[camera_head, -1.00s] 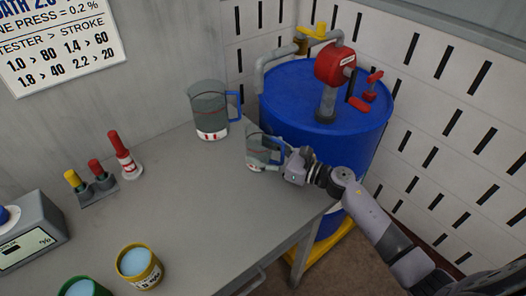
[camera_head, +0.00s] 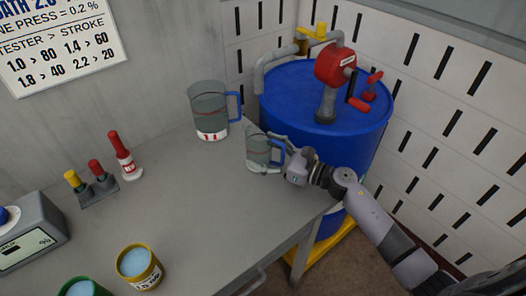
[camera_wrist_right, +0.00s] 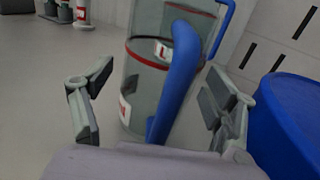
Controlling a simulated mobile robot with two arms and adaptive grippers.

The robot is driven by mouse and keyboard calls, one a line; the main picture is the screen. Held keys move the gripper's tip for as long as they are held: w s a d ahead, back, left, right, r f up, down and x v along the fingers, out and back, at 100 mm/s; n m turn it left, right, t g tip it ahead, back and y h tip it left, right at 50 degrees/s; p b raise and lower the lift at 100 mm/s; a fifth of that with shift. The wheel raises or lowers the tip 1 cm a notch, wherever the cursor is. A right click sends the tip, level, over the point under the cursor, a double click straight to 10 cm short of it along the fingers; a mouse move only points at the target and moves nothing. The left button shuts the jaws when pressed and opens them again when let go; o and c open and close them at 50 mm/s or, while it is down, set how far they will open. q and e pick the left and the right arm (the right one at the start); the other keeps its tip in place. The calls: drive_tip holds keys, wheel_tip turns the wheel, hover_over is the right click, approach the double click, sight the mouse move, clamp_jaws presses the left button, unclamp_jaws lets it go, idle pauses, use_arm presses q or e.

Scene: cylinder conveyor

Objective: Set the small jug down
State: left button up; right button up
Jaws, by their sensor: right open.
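The small jug (camera_head: 258,152) is clear with a blue handle and stands upright on the grey table near its back right edge. In the right wrist view the small jug (camera_wrist_right: 138,88) shows its red band and its handle toward me. My right gripper (camera_head: 279,152) is open at the handle side. In its wrist view the fingers of my right gripper (camera_wrist_right: 155,103) are spread on both sides of the handle, with gaps visible. The jug's base is partly hidden in the wrist view. My left gripper is not in view.
A larger jug (camera_head: 209,112) stands just behind and left. A blue drum (camera_head: 300,95) with a red pump (camera_head: 335,63) is beyond the table's right edge. Red and yellow bottles (camera_head: 124,158) and paint-like cups (camera_head: 138,266) are at left and front. The middle of the table (camera_head: 200,200) is clear.

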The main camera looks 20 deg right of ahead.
drive_tip(key=b+v, duration=0.1)
drive_tip(key=v, duration=0.6)
drive_tip(key=b+v, duration=0.1)
drive_tip(key=v, duration=0.2)
drive_tip(key=shift+s+d+f+b, duration=0.1)
drive_tip(key=shift+s+f+b, duration=0.05)
drive_tip(key=shift+f+b, duration=0.15)
drive_tip(key=shift+s+d+r, duration=0.2)
drive_tip(key=shift+s+d, duration=0.25)
drive_tip(key=shift+s, duration=0.05)
